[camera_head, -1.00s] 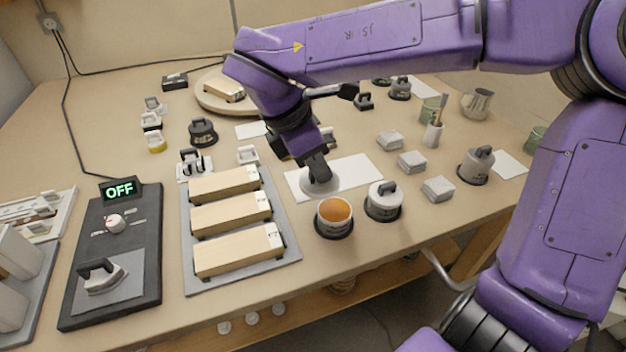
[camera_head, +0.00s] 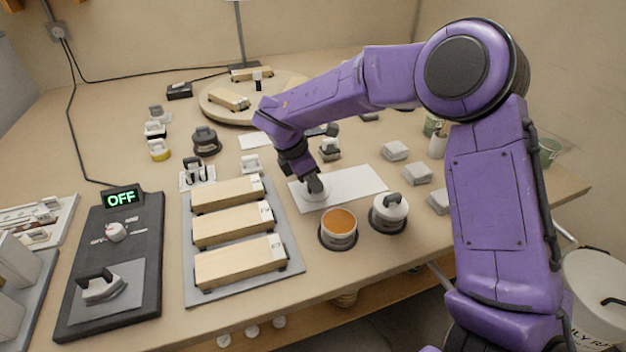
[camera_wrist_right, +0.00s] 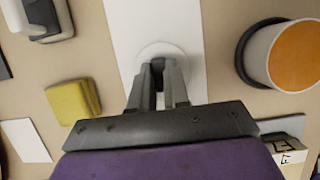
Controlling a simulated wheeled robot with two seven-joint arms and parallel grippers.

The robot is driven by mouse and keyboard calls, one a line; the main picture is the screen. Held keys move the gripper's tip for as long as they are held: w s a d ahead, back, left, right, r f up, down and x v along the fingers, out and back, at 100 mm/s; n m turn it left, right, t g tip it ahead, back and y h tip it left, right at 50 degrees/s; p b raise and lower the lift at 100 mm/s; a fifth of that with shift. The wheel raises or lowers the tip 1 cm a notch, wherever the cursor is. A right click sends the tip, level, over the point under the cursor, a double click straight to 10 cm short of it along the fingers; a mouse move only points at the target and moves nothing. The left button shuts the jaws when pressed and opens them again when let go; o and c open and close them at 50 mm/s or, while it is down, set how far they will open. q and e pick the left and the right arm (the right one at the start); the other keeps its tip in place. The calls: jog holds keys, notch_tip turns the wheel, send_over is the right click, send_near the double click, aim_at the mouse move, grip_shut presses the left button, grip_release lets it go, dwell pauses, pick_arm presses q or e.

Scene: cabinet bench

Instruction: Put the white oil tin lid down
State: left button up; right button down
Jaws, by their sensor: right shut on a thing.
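The white oil tin lid (camera_head: 313,195) is a round disc with a dark grip on top. It lies on or just above the white sheet (camera_head: 355,184); I cannot tell whether it touches. My right gripper (camera_head: 315,184) is shut on the lid's grip, with the lid under its fingers. In the right wrist view the lid's pale rim (camera_wrist_right: 185,55) shows around the fingers over the sheet. The open white tin (camera_head: 339,228) with orange-brown oil stands just in front of the sheet and also shows in the right wrist view (camera_wrist_right: 258,55). My left gripper is out of view.
A closed white tin (camera_head: 390,214) stands right of the open one. Wooden blocks on a grey mat (camera_head: 290,262) lie to the left, beside a black panel (camera_head: 150,275) reading OFF. Grey blocks (camera_head: 417,173) lie right of the sheet. The sheet's right half is clear.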

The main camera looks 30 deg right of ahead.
jog(key=c, duration=1.1)
grip_release()
jog(key=shift+f, duration=0.1)
jog(key=shift+r, duration=0.4)
jog(key=p+v, duration=0.1)
jog(key=v, duration=1)
jog(key=shift+a+r, duration=0.2)
jog(key=shift+r, duration=0.15)
